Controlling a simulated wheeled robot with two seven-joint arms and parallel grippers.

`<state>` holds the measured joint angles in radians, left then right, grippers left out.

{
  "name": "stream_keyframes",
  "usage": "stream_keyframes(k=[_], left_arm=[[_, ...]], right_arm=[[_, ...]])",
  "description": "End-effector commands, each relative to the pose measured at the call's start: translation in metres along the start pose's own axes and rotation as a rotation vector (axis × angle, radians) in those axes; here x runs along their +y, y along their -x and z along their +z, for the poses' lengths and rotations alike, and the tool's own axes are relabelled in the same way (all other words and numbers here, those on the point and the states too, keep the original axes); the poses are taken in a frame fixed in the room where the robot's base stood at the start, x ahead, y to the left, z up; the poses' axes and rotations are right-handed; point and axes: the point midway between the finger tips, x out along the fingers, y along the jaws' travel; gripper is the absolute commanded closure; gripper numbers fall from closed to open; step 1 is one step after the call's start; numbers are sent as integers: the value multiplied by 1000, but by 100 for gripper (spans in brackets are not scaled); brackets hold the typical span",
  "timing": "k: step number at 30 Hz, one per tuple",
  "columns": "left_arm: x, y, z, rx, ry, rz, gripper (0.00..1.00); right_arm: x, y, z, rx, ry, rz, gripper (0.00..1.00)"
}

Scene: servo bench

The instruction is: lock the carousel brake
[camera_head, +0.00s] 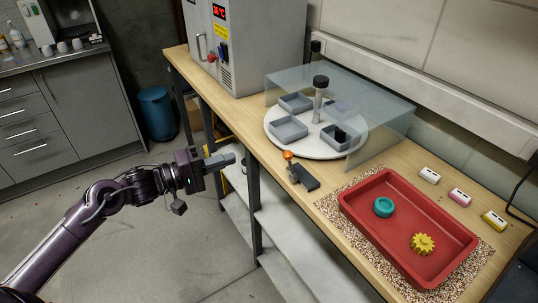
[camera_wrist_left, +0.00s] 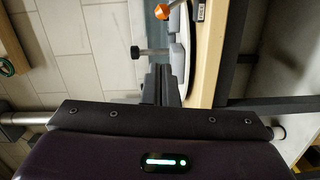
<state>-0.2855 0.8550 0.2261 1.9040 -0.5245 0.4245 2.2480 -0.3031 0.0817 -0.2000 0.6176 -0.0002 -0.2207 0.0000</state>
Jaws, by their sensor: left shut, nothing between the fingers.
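The carousel (camera_head: 292,146) is a white round turntable on the wooden bench, with several grey bins and a black-capped centre post (camera_head: 319,95). At its front edge stands a small lever with an orange knob (camera_head: 288,155), beside a dark block (camera_head: 305,177); it looks like the brake. The orange knob also shows at the top of the left wrist view (camera_wrist_left: 162,11). My left gripper (camera_head: 228,160) is shut and empty, left of the lever, off the bench's front edge and apart from it. Its closed fingers show in the wrist view (camera_wrist_left: 161,82). My right gripper is not in view.
A clear guard (camera_head: 385,110) covers the carousel's back and right. A red tray (camera_head: 446,229) holds a teal ring (camera_head: 384,207) and a yellow gear (camera_head: 423,243). Several small labelled blocks lie behind it. A grey machine (camera_head: 250,40) stands at the far left of the bench.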

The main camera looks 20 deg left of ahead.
Motion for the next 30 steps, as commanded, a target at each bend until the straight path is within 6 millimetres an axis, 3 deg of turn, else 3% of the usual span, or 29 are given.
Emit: stream_keyframes(k=[13, 15, 21, 30], left_arm=[[2, -79, -1, 1, -2, 3, 100], [2, -87, 9, -1, 1, 1, 100], [1, -102, 24, 1, 0, 1, 100], [0, -105, 28, 1, -1, 0, 100]], right_arm=[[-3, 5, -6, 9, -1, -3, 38], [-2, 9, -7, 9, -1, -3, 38], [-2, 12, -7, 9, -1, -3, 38], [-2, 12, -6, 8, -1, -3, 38]])
